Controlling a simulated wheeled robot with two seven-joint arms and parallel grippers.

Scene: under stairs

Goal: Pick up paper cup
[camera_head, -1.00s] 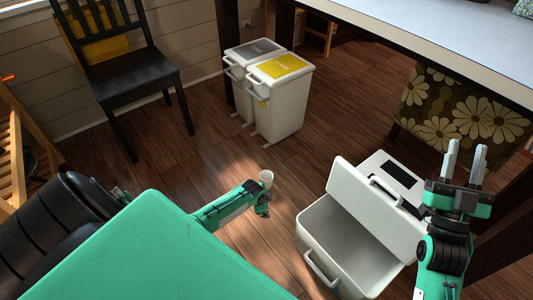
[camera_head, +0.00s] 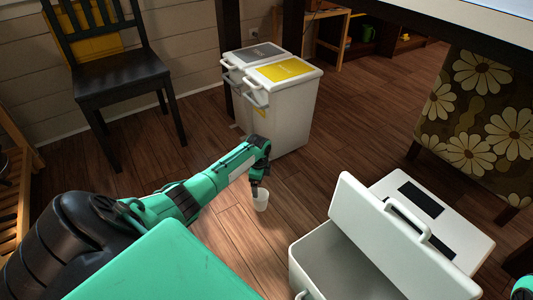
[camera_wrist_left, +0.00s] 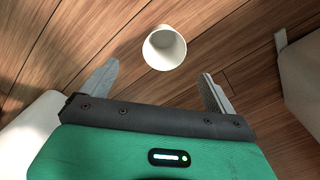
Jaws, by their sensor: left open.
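A white paper cup (camera_head: 261,203) stands on the wooden floor in the middle of the head view. My left gripper (camera_head: 257,187) is just above and behind it and hides a little of its rim. In the left wrist view the cup (camera_wrist_left: 165,48) shows its open mouth, beyond and between the spread fingertips of my left gripper (camera_wrist_left: 160,75). The jaws are open and empty. I cannot tell whether a finger touches the cup.
Two white bins (camera_head: 285,110), one with a yellow lid label, stand behind the cup. A white box (camera_head: 330,270) with a raised lid stands to its right. A dark chair (camera_head: 108,75) stands at the left. Bare floor surrounds the cup.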

